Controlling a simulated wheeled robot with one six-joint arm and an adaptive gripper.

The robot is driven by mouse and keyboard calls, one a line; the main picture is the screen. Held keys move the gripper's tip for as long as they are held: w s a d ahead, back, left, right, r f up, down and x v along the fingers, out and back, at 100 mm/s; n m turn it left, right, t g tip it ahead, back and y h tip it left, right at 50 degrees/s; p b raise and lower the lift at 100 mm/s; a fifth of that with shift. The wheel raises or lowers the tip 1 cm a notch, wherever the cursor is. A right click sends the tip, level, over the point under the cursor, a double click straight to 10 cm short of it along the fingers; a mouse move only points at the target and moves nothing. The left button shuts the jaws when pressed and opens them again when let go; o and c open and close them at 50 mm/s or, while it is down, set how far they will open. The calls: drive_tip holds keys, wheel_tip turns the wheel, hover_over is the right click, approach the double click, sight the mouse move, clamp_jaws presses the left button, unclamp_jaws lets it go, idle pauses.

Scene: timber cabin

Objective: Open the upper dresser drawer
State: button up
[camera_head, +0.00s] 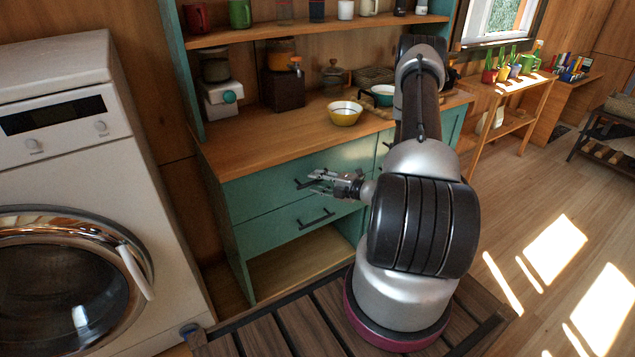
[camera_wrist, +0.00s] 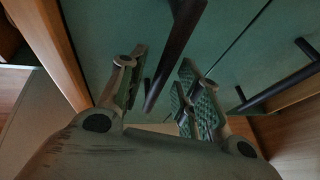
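The teal upper dresser drawer (camera_head: 262,194) sits flush in the dresser front and looks closed. Its dark bar handle (camera_head: 302,184) is partly behind my gripper (camera_head: 319,182). In the wrist view my gripper (camera_wrist: 160,70) is open, with one finger on each side of the long dark upper handle (camera_wrist: 175,52). The bar runs between the fingers, and I see no clear grip on it. The lower drawer (camera_head: 285,228) also looks closed, with its own dark handle (camera_head: 317,219); that lower handle shows at the right of the wrist view (camera_wrist: 278,91).
The wooden dresser top (camera_head: 262,145) carries a yellow bowl (camera_head: 345,113), a teal bowl (camera_head: 382,95) and jars. A white washing machine (camera_head: 62,150) stands left of the dresser. An open shelf (camera_head: 300,265) lies below the drawers. Open floor (camera_head: 520,220) extends at right.

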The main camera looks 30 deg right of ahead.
drive_tip(key=shift+w+a, duration=0.2)
drive_tip(key=shift+w, duration=0.15)
clamp_jaws()
